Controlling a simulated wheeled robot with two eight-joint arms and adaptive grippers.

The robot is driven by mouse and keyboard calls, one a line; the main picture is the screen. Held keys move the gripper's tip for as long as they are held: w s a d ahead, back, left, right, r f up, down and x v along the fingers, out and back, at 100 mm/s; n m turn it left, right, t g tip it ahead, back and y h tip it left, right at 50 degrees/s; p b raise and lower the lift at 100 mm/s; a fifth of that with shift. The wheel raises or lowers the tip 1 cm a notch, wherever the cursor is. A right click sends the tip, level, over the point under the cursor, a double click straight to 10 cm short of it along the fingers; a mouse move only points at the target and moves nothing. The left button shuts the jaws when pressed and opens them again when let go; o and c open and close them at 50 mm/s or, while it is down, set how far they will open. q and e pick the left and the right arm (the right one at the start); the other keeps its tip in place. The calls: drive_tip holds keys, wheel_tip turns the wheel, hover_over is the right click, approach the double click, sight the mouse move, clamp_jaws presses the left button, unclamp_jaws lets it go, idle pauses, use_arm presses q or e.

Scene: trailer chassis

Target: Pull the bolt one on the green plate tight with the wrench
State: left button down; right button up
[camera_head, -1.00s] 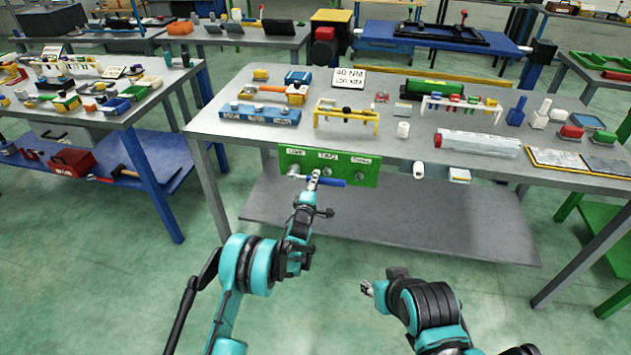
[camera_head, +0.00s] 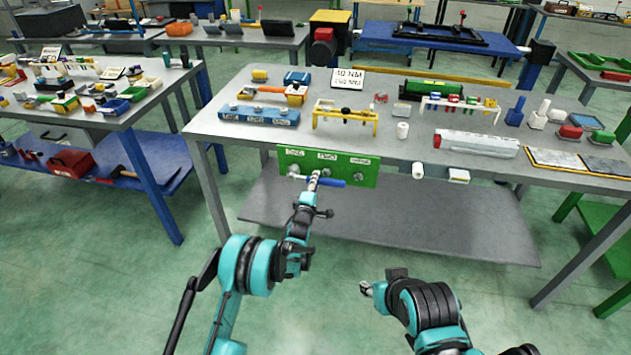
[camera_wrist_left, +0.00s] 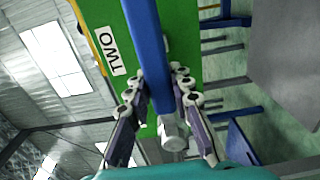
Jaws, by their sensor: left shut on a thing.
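The green plate (camera_head: 356,170) hangs on the front edge of the grey table, with labels over its bolts. The wrench (camera_head: 333,182) lies across the plate's lower part, blue handle pointing right. Its pale head end lies at the left, by bolt one (camera_head: 295,168); I cannot tell whether it is seated on it. My left gripper (camera_head: 314,178) is shut on the wrench. In the left wrist view the fingers flank the wrench's blue bar (camera_wrist_left: 153,50), with the green plate (camera_wrist_left: 185,40) and its TWO label behind. My right gripper (camera_head: 367,289) is away from the plate; its fingers are unclear.
A lower shelf (camera_head: 400,215) sits beneath. The floor between my arms and the table is clear.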

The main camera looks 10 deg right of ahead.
use_arm(q)
drive_tip(key=shift+x, duration=0.8)
idle(0.7)
idle(0.3)
drive_tip(key=c, duration=2.2)
unclamp_jaws()
clamp_jaws()
drive_tip(key=shift+f+m, duration=0.7)
drive_tip(key=shift+m, duration=0.2)
drive_tip(key=shift+f, duration=0.1)
